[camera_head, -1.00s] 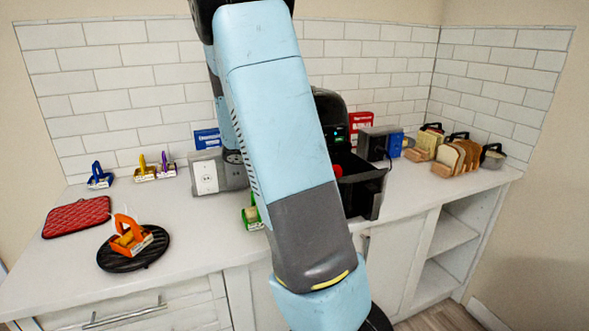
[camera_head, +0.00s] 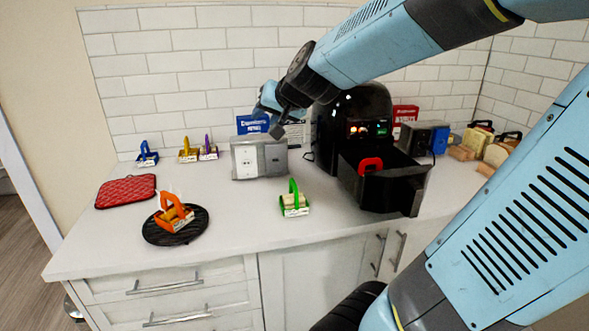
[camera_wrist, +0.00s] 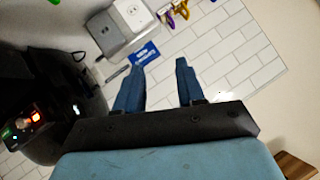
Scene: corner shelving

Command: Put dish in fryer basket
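The black fryer basket (camera_head: 396,192) is pulled out of the fryer (camera_head: 352,108). A red-handled item (camera_head: 370,165) shows inside it; its lower part is hidden. Dish candidates are small handled carriers on the counter: a green one (camera_head: 294,203) left of the basket, an orange one (camera_head: 173,214) on a black round plate, and blue (camera_head: 147,155), yellow (camera_head: 188,151) and purple (camera_head: 208,150) ones by the back wall. My gripper (camera_head: 274,124) is above the grey outlet box, left of the fryer. In the wrist view my gripper (camera_wrist: 159,66) has fingers apart and nothing between them.
The grey outlet box (camera_head: 259,157) and a blue packet (camera_head: 252,124) stand left of the fryer. A red mat (camera_head: 126,191) lies at the left. A toaster (camera_head: 424,138) and bread (camera_head: 497,153) are at the right. The front counter between the round plate (camera_head: 160,236) and green carrier is clear.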

